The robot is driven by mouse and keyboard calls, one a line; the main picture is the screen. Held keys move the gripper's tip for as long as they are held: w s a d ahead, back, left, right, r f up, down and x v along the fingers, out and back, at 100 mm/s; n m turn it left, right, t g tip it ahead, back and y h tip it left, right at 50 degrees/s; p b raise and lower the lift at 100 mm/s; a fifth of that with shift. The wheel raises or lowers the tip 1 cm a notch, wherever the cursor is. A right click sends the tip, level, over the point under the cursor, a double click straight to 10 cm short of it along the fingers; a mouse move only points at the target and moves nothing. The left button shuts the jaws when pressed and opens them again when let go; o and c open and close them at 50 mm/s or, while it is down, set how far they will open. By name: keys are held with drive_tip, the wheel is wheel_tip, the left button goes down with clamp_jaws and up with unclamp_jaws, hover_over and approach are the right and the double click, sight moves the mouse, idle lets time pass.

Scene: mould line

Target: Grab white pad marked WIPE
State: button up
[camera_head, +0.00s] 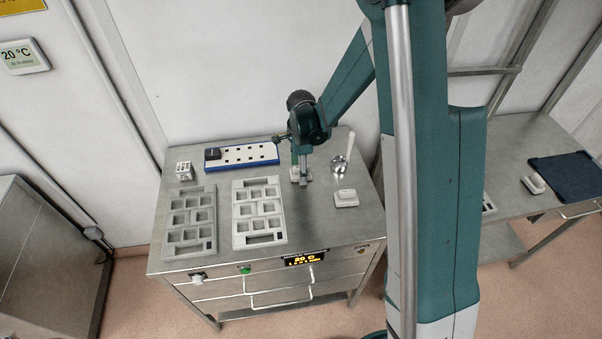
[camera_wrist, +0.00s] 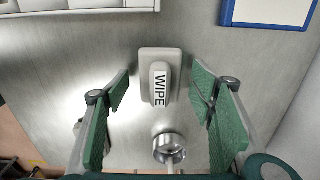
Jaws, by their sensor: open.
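The white pad marked WIPE (camera_wrist: 160,84) lies on the steel bench top in the wrist view, its raised grip with black lettering facing me. My gripper (camera_wrist: 160,93) is open, with one green finger to the left of the pad and one to the right. A gap shows on both sides and nothing is held. In the head view my gripper (camera_head: 301,178) points down over the bench and hides most of the pad, leaving a pale edge showing. I cannot tell how high the fingertips are above the bench.
A metal cup (camera_wrist: 168,147) with a white handle stands close to the pad. A similar white pad (camera_head: 346,198) lies to the front right. Two grey mould trays (camera_head: 237,234) lie to the left, a blue-edged board (camera_head: 262,154) behind them.

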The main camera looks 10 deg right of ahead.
drive_tip(key=c, duration=1)
drive_tip(key=shift+r, duration=0.1)
drive_tip(key=shift+r+b, duration=0.35)
drive_tip(key=shift+r, duration=4.6)
